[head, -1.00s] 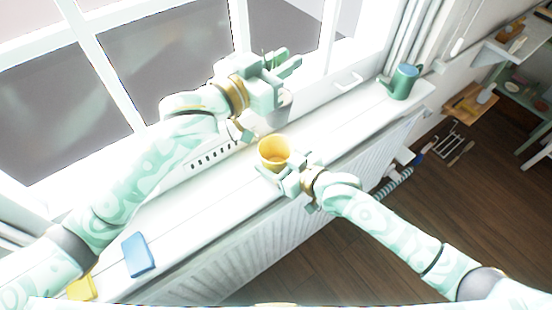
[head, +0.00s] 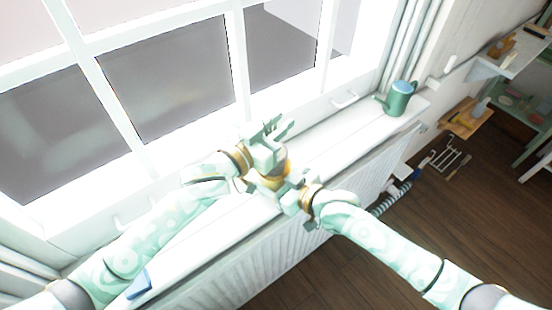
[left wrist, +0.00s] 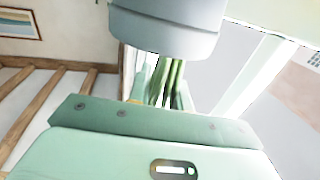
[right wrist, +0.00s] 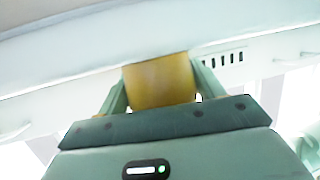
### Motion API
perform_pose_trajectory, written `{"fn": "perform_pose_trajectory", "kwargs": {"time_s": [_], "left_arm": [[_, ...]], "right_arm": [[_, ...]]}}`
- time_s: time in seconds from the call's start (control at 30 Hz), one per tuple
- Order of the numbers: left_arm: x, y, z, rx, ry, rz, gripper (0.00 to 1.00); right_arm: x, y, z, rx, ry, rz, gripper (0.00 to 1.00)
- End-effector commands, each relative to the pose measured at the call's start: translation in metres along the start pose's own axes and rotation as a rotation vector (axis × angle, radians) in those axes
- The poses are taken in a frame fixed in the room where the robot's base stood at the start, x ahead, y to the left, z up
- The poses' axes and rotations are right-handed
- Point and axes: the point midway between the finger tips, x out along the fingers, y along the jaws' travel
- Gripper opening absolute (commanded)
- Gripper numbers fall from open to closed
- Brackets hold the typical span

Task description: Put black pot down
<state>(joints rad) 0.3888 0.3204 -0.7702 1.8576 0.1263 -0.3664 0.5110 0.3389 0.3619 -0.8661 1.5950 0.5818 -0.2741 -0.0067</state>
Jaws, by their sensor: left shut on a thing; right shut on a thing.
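No pot looks black. A light grey pot (left wrist: 165,30) fills the top of the left wrist view, with green plant stems (left wrist: 170,85) beneath it in that picture. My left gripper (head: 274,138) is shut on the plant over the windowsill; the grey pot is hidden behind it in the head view. My right gripper (head: 288,190) is shut on a yellow pot (right wrist: 160,82), which shows between its fingers in the right wrist view. In the head view the yellow pot (head: 284,168) is mostly covered. I cannot tell whether the grey pot sits inside it.
The white windowsill (head: 340,130) runs along the window, with clear room right of my grippers. A green watering can (head: 397,99) stands at its far right end. A blue flat item (head: 139,284) lies near my left arm. A radiator (head: 225,270) is below the sill.

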Motion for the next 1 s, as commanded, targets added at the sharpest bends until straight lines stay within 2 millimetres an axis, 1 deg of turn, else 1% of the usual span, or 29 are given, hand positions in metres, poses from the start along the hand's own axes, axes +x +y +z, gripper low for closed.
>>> {"fn": "perform_pose_trajectory", "kwargs": {"time_s": [0.03, 0.17, 0.3, 0.4, 0.8, 0.83, 0.87, 0.9, 1.0], "left_arm": [[0.000, 0.000, 0.009, -0.002, -0.002, 0.000, 0.00], [0.001, 0.000, 0.025, 0.000, 0.000, 0.000, 0.00], [0.001, 0.000, 0.047, -0.002, -0.001, 0.000, 0.00], [0.001, 0.000, 0.059, 0.000, 0.000, 0.000, 0.00], [0.001, 0.000, 0.065, 0.000, 0.002, 0.000, 0.00], [0.001, 0.000, 0.065, 0.001, 0.001, 0.000, 0.29], [0.001, 0.000, 0.065, 0.001, 0.001, 0.000, 0.37], [0.001, 0.000, 0.065, 0.001, 0.001, 0.000, 0.42], [0.001, 0.000, 0.065, 0.001, 0.001, 0.000, 0.42]], "right_arm": [[0.000, 0.000, 0.000, 0.000, 0.000, 0.000, 0.42], [0.000, 0.000, 0.000, 0.000, 0.000, 0.000, 0.42], [0.000, 0.000, 0.000, 0.000, 0.000, 0.000, 0.42], [0.000, 0.000, 0.000, 0.000, 0.000, 0.000, 0.42], [0.000, 0.000, 0.000, 0.000, 0.000, 0.000, 0.42], [0.000, 0.000, 0.000, 0.000, 0.000, 0.000, 0.42], [0.000, 0.000, 0.000, 0.000, 0.000, 0.000, 0.42], [0.000, 0.000, 0.000, 0.000, 0.000, 0.000, 0.42], [0.000, 0.000, 0.000, 0.000, 0.000, 0.000, 0.42]]}}
